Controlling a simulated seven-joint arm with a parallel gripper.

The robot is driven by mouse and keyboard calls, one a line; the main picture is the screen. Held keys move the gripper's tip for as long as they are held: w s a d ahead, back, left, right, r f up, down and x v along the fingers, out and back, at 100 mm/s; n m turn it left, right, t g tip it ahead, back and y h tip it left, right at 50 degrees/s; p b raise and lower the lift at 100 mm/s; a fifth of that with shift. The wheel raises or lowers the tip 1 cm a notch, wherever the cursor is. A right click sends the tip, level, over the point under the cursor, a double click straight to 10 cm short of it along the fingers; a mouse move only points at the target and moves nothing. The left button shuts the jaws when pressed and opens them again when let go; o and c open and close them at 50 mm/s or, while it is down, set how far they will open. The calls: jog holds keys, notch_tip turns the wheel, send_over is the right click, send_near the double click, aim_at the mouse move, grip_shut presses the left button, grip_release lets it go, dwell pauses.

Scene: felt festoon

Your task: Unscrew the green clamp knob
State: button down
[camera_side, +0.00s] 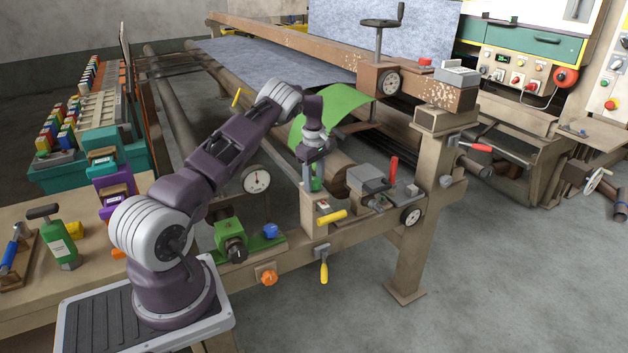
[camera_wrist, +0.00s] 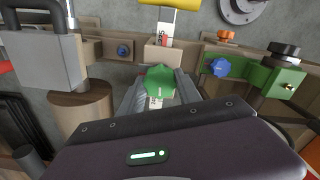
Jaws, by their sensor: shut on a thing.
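The green clamp knob (camera_side: 316,184) sits on top of a beige block on the machine's front beam. In the wrist view the knob (camera_wrist: 159,81) is round with a scalloped edge and a pale mark on top. My gripper (camera_side: 313,178) points down over it. In the wrist view my gripper (camera_wrist: 160,88) has its grey fingers on either side of the knob, shut on it. The fingers hide part of the knob in the side view.
A green device (camera_side: 230,236) and a blue knob (camera_side: 271,231) stand to the left. A grey clamp unit with a red lever (camera_side: 393,168) stands close on the right. Green felt (camera_side: 335,108) hangs behind.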

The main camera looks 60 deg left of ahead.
aim_at(314, 180)
dwell(0.4)
jog(key=c, duration=0.8)
grip_release()
jog(key=shift+c, duration=0.2)
jog(key=shift+r, duration=0.1)
notch_tip(314, 180, up, 7)
jog(key=shift+f, duration=0.1)
